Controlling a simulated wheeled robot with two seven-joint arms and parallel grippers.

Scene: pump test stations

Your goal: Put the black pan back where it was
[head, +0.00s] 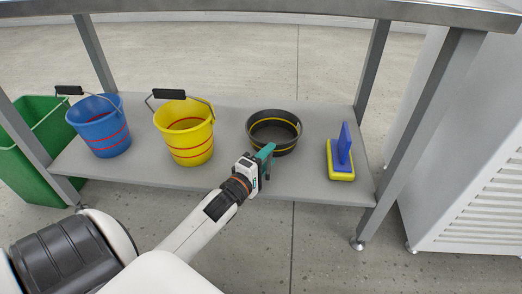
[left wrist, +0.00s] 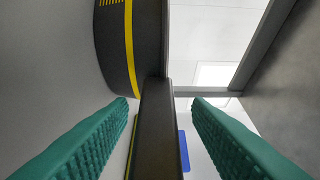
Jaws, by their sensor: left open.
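The black pan (head: 258,138), with a yellow band around its inner wall, stands upright on the grey lower shelf (head: 225,182). My right gripper is not in view.
A yellow bucket (head: 183,142) and a blue bucket (head: 100,128) stand left of the pan. A blue and yellow scrub brush (head: 341,160) lies to its right, near a table leg (head: 427,125). A green bin (head: 48,130) stands at far left. Bare shelf separates pan and brush.

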